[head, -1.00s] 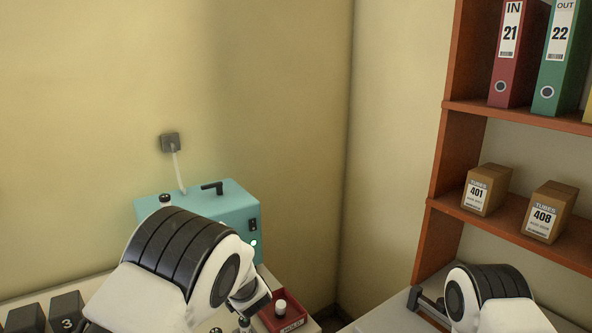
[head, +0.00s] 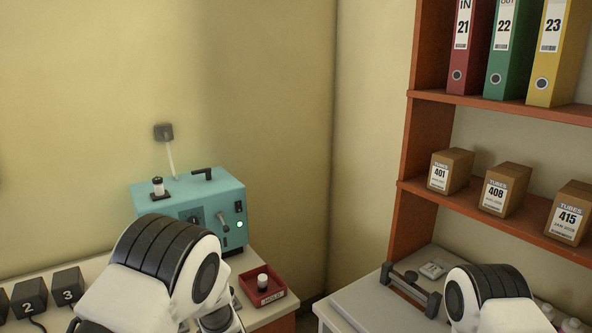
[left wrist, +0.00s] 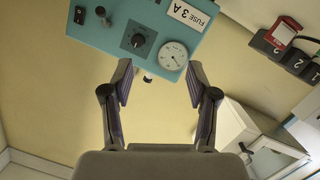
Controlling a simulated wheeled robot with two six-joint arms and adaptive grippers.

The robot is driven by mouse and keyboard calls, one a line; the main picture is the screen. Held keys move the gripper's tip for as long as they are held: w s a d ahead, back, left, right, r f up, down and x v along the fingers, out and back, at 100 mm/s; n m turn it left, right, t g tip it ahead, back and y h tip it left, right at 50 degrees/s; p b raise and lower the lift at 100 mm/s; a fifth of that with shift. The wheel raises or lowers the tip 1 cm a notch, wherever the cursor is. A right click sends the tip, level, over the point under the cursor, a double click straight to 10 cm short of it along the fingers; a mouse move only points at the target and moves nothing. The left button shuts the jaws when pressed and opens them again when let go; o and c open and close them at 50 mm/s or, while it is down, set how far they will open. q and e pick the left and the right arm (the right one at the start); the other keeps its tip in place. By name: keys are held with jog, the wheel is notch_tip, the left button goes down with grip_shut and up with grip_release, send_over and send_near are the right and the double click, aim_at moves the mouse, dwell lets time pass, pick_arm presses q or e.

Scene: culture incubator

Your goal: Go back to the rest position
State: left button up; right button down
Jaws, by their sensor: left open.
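The teal incubator (head: 222,200) stands on the bench by the back wall, with a lever, a switch and a lit green lamp on its front. A white-capped vial (head: 157,186) stands in a dark holder on its top. My left arm covers its lower left in the head view. My left gripper (left wrist: 160,84) is open and empty in the left wrist view. The incubator's dial and gauge side (left wrist: 140,38) shows beyond its fingertips, apart from them. My left gripper's fingers cannot be made out in the head view. My right arm shows at lower right; its gripper is not visible.
A red tray (head: 280,293) holds a white-capped vial (head: 263,281) right of my left arm. Numbered black blocks (head: 68,285) stand at left. A shelf (head: 408,150) with binders and tube boxes stands at right, above a white bench.

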pick_arm(q)
jog(key=s+a+f+m+g+h+b, duration=0.2)
jog(key=s+f+m+g, duration=0.1)
jog(key=s+f, duration=0.75)
jog(key=s+a+f+m+g+h+b, duration=0.25)
jog(key=s+f, duration=0.45)
jog(key=f, duration=0.6)
jog(key=s+f+m+g+h+b, duration=0.1)
jog(key=s+f+g, duration=0.1)
jog(key=s, duration=0.7)
jog(key=s+d+f+m+g+h+b, duration=0.1)
jog(key=s+f+m+g, duration=0.1)
jog(key=s, duration=0.8)
jog(key=s+d+f+m+g+h+b, duration=0.1)
jog(key=s+f+g, duration=0.3)
jog(key=s, duration=0.6)
jog(key=shift+d+f, duration=0.25)
jog(key=shift+f, duration=0.35)
jog(key=shift+g, duration=0.25)
dwell(1.9)
